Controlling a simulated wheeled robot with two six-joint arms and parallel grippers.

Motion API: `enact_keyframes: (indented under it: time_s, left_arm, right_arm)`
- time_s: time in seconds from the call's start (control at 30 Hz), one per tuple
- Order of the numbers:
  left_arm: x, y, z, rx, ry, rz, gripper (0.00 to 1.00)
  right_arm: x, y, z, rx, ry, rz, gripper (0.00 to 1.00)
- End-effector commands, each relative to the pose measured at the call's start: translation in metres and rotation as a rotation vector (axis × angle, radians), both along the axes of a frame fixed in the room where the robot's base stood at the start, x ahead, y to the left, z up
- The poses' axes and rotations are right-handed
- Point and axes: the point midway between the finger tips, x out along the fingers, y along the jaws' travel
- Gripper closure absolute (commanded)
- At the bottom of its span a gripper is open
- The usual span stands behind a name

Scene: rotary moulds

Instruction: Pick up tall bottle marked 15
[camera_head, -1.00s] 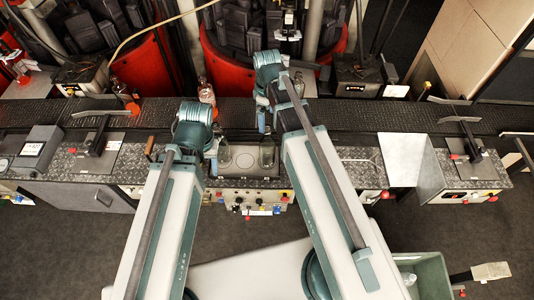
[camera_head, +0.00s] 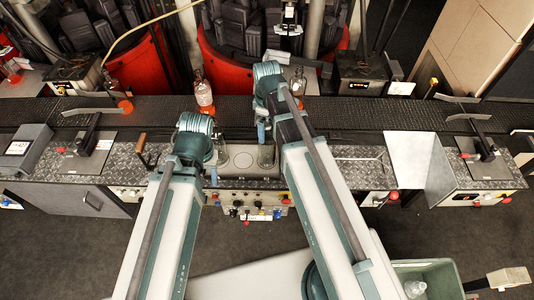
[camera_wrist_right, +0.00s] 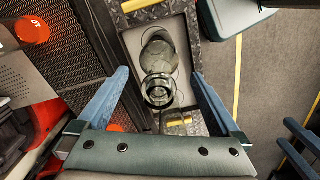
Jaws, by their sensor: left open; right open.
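My left gripper (camera_head: 213,176) is open near the front plate, apart from that tall bottle. My right gripper (camera_head: 262,132) is open above the plate; its fingers (camera_wrist_right: 160,75) also show in the wrist view, either side of a clear bottle (camera_wrist_right: 158,62), with no visible grip. That bottle (camera_head: 266,156) is partly hidden in the head view.
Red moulds (camera_head: 215,60) stand behind. A grey bin (camera_head: 440,275) is at lower right.

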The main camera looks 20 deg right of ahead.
Motion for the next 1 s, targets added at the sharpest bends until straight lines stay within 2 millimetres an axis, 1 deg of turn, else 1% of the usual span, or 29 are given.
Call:
enact_keyframes:
  time_s: [0.03,0.2,0.3,0.4,0.6,0.63,0.77,0.8,0.87,0.9,0.97,1.0]
  left_arm:
    - [0.0,0.0,-0.01,0.0,0.0,0.001,0.46]
    - [0.0,0.0,-0.033,0.0,-0.001,0.002,0.46]
    - [0.0,0.0,-0.043,0.0,-0.001,0.0,0.46]
    - [0.0,0.0,-0.046,0.001,-0.001,-0.001,0.46]
    - [0.0,0.0,-0.044,0.001,-0.001,-0.001,0.46]
    - [0.0,0.0,-0.044,0.001,-0.001,-0.001,0.46]
    - [0.0,0.0,-0.044,0.001,-0.001,-0.001,0.46]
    - [0.0,0.0,-0.044,0.001,-0.001,-0.001,0.46]
    - [0.0,0.0,-0.044,0.001,-0.001,-0.001,0.46]
    - [0.0,0.0,-0.044,0.001,-0.001,-0.001,0.46]
    - [0.0,0.0,-0.044,0.001,-0.001,-0.001,0.46]
    - [0.0,0.0,-0.044,0.001,-0.001,-0.001,0.46]
  right_arm:
    - [0.0,0.0,-0.01,0.0,0.0,0.0,0.0]
    - [0.001,-0.001,-0.033,0.0,0.0,0.0,0.0]
    - [0.001,-0.001,-0.043,0.0,0.0,0.0,0.0]
    - [0.001,-0.001,-0.046,0.0,0.0,0.0,0.0]
    - [0.001,-0.001,-0.044,0.0,0.0,0.0,0.0]
    - [0.001,-0.001,-0.044,0.0,0.0,0.0,0.02]
    - [0.001,-0.001,-0.044,0.0,0.0,0.0,0.25]
    - [0.001,-0.001,-0.044,0.0,0.0,0.0,0.32]
    - [0.001,-0.001,-0.044,0.0,0.0,0.0,0.43]
    - [0.001,-0.001,-0.044,0.0,0.0,0.0,0.5]
    - [0.001,-0.001,-0.044,0.0,0.0,0.0,0.61]
    - [0.001,-0.001,-0.044,0.0,0.0,0.0,0.68]
